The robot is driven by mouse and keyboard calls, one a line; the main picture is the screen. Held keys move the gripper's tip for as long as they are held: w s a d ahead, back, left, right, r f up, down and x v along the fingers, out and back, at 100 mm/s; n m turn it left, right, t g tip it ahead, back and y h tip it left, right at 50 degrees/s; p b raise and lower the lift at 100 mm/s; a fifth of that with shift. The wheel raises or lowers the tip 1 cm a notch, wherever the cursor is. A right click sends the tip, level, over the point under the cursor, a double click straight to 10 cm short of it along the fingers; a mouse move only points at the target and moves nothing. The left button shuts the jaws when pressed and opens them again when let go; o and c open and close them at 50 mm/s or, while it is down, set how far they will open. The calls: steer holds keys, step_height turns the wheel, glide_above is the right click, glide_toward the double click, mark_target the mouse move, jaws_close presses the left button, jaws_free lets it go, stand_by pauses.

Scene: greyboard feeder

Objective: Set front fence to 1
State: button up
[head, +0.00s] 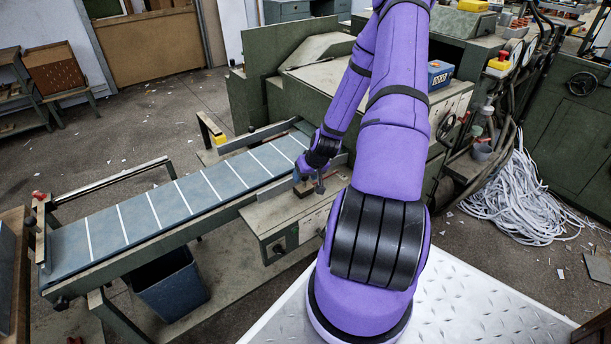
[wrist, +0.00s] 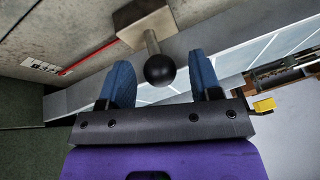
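A black ball knob (wrist: 159,71) on a metal stem sticks out of a brown block (wrist: 142,25) in the wrist view. My gripper (wrist: 160,62) is open, with one blue finger on each side of the knob and a visible gap to both. A grey metal fence bar (wrist: 85,97) runs beside the block. A white scale label (wrist: 45,66) has digits too small to read, and a red line (wrist: 92,54) lies near it. In the head view my gripper (head: 311,181) is at the block (head: 303,188) on the near side of the belt; the knob is not clear there.
The blue conveyor belt (head: 140,212) with white cross lines runs to the lower left. A second fence bar (head: 257,137) stands on its far side. The green machine (head: 320,75) rises behind. A dark bin (head: 172,287) stands below the belt.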

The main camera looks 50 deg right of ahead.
steer(key=v, duration=1)
steer(key=shift+r, duration=0.35)
steer(key=shift+s, duration=0.15)
steer(key=w+a+r+n+g+h, duration=0.1)
steer(key=a+r+n, duration=0.1)
steer(key=a+r, duration=0.8)
steer(key=w+a+r+n+g+h, duration=0.15)
steer(key=a+r, duration=0.45)
steer(key=r, duration=0.7)
steer(key=s+a+r+n+t+y, duration=0.2)
steer(key=s+a+r, duration=1.2)
steer(key=s, duration=0.2)
steer(key=shift+a+r+t, duration=0.2)
steer(key=shift+a+t, duration=0.15)
steer(key=shift+a, duration=0.05)
